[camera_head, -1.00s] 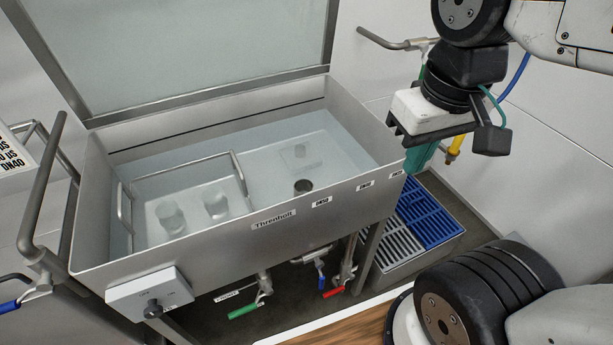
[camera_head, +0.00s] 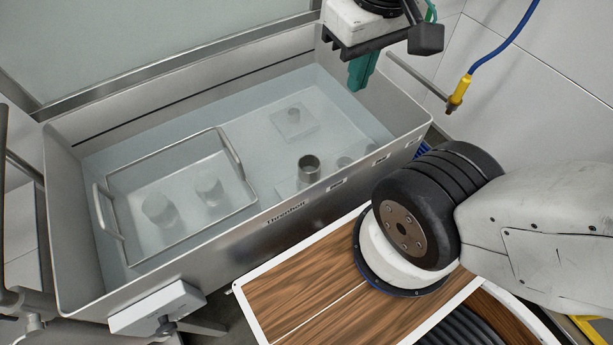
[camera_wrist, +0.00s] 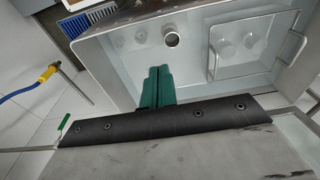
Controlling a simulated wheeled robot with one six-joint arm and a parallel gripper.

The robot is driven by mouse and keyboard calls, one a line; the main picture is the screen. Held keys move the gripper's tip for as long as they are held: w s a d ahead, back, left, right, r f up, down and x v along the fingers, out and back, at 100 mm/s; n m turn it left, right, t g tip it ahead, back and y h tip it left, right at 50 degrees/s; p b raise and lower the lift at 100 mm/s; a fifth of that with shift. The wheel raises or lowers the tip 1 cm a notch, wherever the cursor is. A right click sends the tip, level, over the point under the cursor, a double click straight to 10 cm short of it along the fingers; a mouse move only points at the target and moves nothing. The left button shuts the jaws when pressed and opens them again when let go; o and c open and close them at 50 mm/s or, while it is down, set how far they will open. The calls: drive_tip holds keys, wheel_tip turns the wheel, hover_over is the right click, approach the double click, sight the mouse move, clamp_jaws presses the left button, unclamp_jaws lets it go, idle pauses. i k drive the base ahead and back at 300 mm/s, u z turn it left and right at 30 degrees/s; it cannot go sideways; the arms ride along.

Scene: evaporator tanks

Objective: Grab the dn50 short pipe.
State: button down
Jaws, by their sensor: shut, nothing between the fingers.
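A metal tank (camera_head: 215,255) labelled Threnholt holds clear liquid and several short pipes. One open-topped metal pipe (camera_head: 308,168) stands upright near the front wall; its rim also shows in the wrist view (camera_wrist: 172,39). Two pale pipes (camera_head: 159,208) (camera_head: 210,189) stand in a wire-handled basket (camera_head: 190,180) on the left. I cannot read which pipe is the dn50 one. My gripper (camera_head: 358,80), with green fingers, is shut and empty. It hangs above the tank's right end, apart from the pipes. In the wrist view its fingers (camera_wrist: 157,72) point toward the tank.
A square piece with a short stub (camera_head: 293,122) and faint round parts (camera_head: 344,162) lie in the liquid at right. The tank walls stand up as raised edges. A raised lid (camera_head: 150,40) stands behind. A yellow nozzle on a blue hose (camera_head: 458,92) hangs right.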

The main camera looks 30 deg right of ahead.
sight(309, 166)
drive_tip(key=k, duration=0.5)
drive_tip(key=z, duration=3)
drive_tip(key=k, duration=2.25)
drive_tip(key=u, duration=1.5)
drive_tip(key=i, duration=0.5)
